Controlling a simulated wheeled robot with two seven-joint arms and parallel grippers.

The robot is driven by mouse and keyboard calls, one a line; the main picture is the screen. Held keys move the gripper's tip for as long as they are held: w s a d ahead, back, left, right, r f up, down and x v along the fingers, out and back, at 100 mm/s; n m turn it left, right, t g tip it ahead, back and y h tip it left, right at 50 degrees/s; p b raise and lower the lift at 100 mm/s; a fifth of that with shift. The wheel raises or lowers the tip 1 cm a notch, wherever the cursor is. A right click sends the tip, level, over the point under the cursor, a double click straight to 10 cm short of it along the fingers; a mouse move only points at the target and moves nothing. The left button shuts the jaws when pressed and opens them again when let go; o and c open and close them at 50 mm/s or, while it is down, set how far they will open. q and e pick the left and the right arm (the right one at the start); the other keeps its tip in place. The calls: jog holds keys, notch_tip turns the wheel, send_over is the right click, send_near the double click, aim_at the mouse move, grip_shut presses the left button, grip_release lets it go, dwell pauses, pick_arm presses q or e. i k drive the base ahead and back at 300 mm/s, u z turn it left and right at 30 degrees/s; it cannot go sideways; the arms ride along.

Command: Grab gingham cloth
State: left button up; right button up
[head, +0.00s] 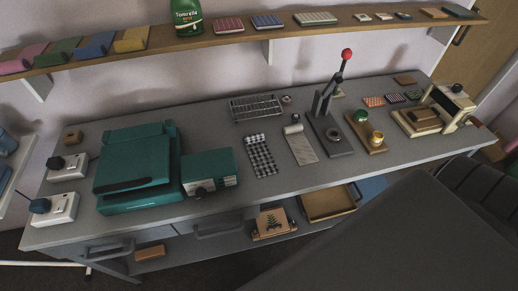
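The gingham cloth (260,156) is a narrow black-and-white checked piece lying flat on the grey worktable, near the middle. It lies between the green box with a light front panel on its left and a pale grey strip (299,146) on its right. Nothing covers it. Neither of my grippers shows in the head view, so whether they are open or shut is not visible.
The worktable (225,211) also holds a green machine (133,162), a green box (209,168), a wire rack (257,107), a red-knobbed lever press (327,112) and a cream device (437,112). A wooden shelf (258,39) runs above. A large dark surface (390,240) fills the lower right.

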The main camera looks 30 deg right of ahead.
aim_at(263, 162)
jog(key=u, duration=2.45)
jog(key=k, duration=2.25)
jog(key=z, duration=2.35)
